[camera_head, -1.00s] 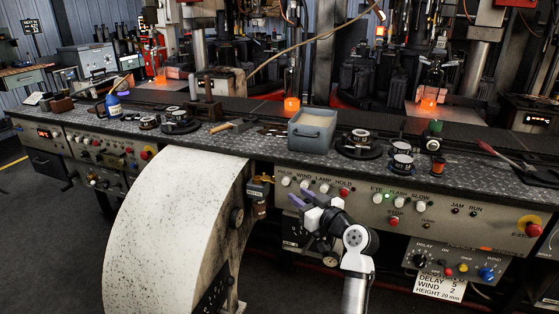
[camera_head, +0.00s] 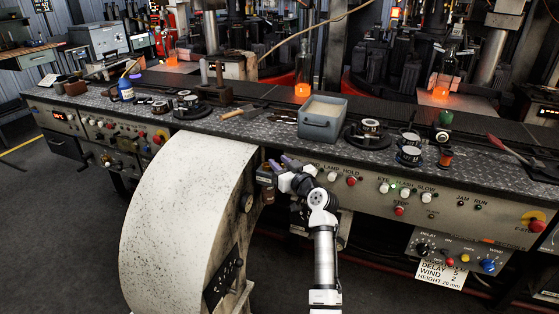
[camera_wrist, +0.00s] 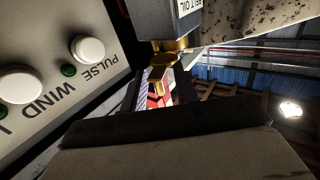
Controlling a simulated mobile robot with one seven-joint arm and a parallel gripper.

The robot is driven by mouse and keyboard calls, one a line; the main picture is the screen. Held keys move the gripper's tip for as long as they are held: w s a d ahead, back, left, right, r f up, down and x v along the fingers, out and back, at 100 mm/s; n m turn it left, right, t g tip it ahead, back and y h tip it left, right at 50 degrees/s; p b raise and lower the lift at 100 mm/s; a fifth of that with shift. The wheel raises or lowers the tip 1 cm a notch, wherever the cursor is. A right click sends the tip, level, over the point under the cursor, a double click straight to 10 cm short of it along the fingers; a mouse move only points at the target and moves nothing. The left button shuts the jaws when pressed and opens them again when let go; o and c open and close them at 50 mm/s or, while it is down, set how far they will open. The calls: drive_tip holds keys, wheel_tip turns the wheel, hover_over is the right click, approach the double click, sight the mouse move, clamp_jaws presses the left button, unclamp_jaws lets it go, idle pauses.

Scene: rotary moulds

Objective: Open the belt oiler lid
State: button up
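The belt oiler (camera_head: 265,173) is a small box with brass parts, mounted at the right edge of the big pale belt guard. In the wrist view the grey oiler box (camera_wrist: 168,15) carries a "BELT OIL" label, and its brass lid (camera_wrist: 172,45) and a brass tab (camera_wrist: 158,72) appear shut against it. In the wrist view a finger fills the bottom, close to the brass tab. Whether it touches the tab cannot be told. My gripper partly hides the oiler in the head view.
The curved belt guard (camera_head: 180,220) stands left of my gripper. The control panel (camera_head: 450,205) with its buttons and knobs runs to the right. The bench top above holds a grey bin (camera_head: 322,133), a hammer (camera_head: 240,112) and several small pots.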

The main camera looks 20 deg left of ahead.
drive_tip(key=shift+w+a, duration=0.25)
drive_tip(key=shift+a, duration=0.05)
drive_tip(key=shift+c, duration=0.3)
clamp_jaws()
drive_tip(key=shift+f+b, duration=0.15)
drive_tip(key=shift+b, duration=0.3)
